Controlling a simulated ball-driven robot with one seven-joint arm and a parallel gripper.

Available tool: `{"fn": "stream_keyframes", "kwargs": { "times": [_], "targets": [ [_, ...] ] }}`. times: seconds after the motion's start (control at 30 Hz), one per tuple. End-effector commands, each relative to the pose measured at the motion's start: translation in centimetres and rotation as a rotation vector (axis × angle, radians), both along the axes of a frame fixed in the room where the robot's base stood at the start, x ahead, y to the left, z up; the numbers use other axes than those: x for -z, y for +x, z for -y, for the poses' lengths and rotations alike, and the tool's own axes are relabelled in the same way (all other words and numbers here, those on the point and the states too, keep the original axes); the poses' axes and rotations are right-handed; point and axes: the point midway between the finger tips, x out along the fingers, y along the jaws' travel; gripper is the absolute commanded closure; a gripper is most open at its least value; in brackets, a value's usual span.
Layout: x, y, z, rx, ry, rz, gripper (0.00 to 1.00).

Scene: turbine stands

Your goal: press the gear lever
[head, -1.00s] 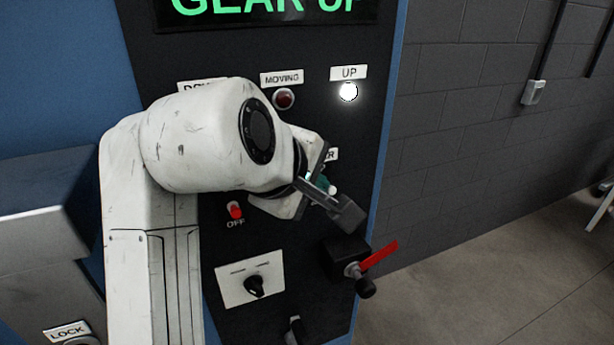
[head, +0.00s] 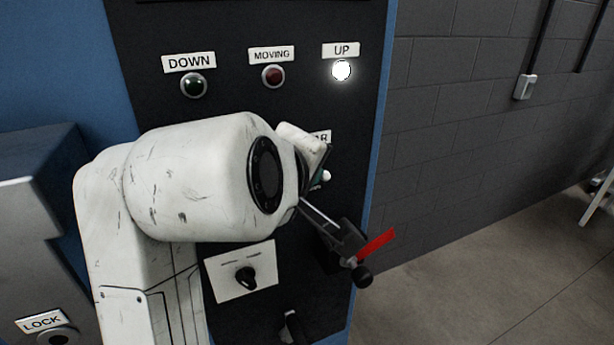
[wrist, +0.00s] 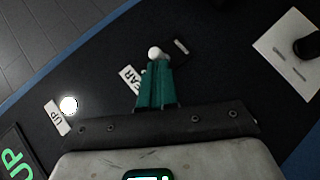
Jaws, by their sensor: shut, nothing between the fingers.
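The gear lever's white round knob (head: 326,176) shows just right of my gripper, below the partly hidden GEAR label (head: 321,137). In the wrist view, the white knob (wrist: 155,52) is just beyond the tips of my teal fingers (wrist: 157,66); I cannot tell if they touch it. The lever's stem is mostly hidden. My gripper (head: 319,178) is shut and empty, mostly hidden behind its own wrist in the head view. The UP lamp (head: 341,70) is lit white.
A red-tagged handle (head: 376,246) with a black knob juts out below right, near my wrist's dark part. A rotary switch (head: 247,278) is lower left. The DOWN lamp (head: 194,85) and MOVING lamp (head: 273,76) are dark. Open floor lies right of the panel.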

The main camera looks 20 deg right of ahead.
Motion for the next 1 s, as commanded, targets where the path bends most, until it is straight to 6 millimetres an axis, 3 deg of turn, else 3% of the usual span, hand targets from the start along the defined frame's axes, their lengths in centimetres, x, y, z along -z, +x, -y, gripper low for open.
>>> {"fn": "stream_keyframes", "kwargs": {
  "times": [0.3,0.63,0.77,1.0],
  "targets": [
    [1.9,-0.7,0.2,0.004,0.0,0.098,1.0],
    [4.0,-1.1,0.2,0.003,-0.002,0.381,1.0],
    [4.4,-1.1,0.2,0.002,-0.001,0.466,1.0],
    [3.6,-1.0,0.1,0.002,0.001,0.469,1.0]
  ]
}}
